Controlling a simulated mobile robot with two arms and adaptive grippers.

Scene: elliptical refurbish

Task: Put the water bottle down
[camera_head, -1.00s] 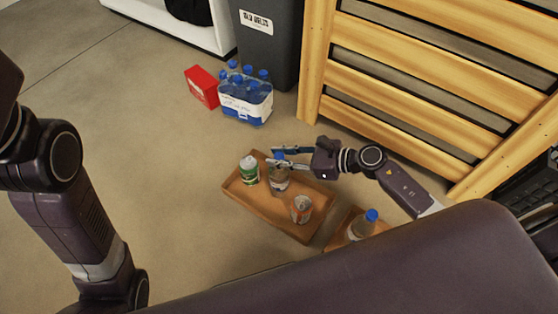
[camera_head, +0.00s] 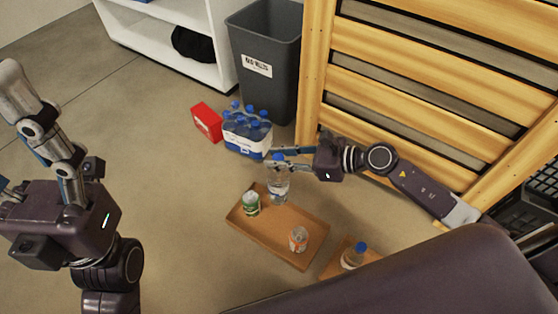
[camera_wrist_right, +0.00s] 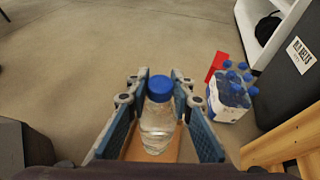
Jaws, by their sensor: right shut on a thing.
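The clear water bottle (camera_head: 278,184) with a blue cap is upright between the fingers of my right gripper (camera_head: 291,160). The wrist view shows the bottle (camera_wrist_right: 158,122) with both blue finger pads closed around it. It appears raised over the back part of the brown tray (camera_head: 288,251); the exact gap is unclear. A green-and-white can (camera_head: 252,203) and an orange-and-white can (camera_head: 298,239) stand on the tray. My left gripper (camera_head: 38,150) is raised at the left edge, partly cut off, away from the tray.
Another bottle (camera_head: 353,256) stands on a second brown surface (camera_head: 334,266) at the lower right. A bottle pack (camera_head: 246,137), red box (camera_head: 207,121) and grey bin (camera_head: 263,68) stand behind. Wooden slats (camera_head: 420,100) are close to my right arm. Floor left of the tray is clear.

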